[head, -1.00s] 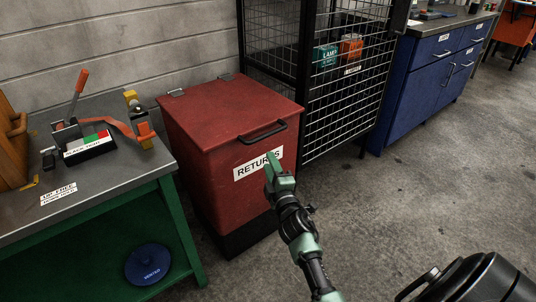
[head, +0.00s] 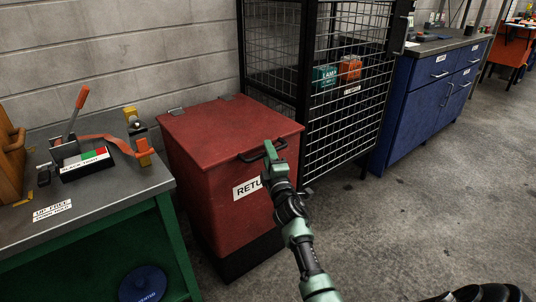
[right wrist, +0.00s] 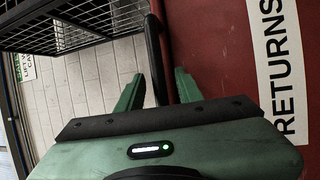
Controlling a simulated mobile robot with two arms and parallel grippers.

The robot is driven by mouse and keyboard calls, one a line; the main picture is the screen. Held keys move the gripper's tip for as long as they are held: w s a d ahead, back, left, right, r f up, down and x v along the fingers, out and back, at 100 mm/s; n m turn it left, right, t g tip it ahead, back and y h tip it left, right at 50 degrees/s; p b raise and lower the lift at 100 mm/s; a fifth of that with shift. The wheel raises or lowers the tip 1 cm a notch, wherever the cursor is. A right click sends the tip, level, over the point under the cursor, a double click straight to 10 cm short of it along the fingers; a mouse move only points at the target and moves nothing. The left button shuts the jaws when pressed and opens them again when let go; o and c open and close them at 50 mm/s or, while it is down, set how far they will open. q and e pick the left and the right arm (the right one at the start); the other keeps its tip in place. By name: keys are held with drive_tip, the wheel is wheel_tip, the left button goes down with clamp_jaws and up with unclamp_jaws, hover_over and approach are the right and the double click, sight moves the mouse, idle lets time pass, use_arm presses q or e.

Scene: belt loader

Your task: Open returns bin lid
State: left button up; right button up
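The red returns bin (head: 215,185) stands against the wall with its lid (head: 225,125) shut. A black bar handle (head: 250,156) sits at the lid's front edge, and a white RETURNS label (head: 247,188) is below it. My right gripper (head: 270,149) is at the handle and hides its middle. In the right wrist view the gripper's green fingers (right wrist: 157,90) are apart, with the black handle (right wrist: 154,55) between them and gaps visible beside it. The RETURNS label (right wrist: 277,65) shows to the right there. My left gripper is out of view.
A workbench (head: 100,202) with a strapping tool (head: 85,155) stands left of the bin. A black mesh cage (head: 345,120) is close on the right, and blue cabinets (head: 415,110) stand beyond it. Bare floor lies in front at the right.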

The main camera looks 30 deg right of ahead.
drive_tip(key=shift+c, duration=0.4)
clamp_jaws()
idle(0.9)
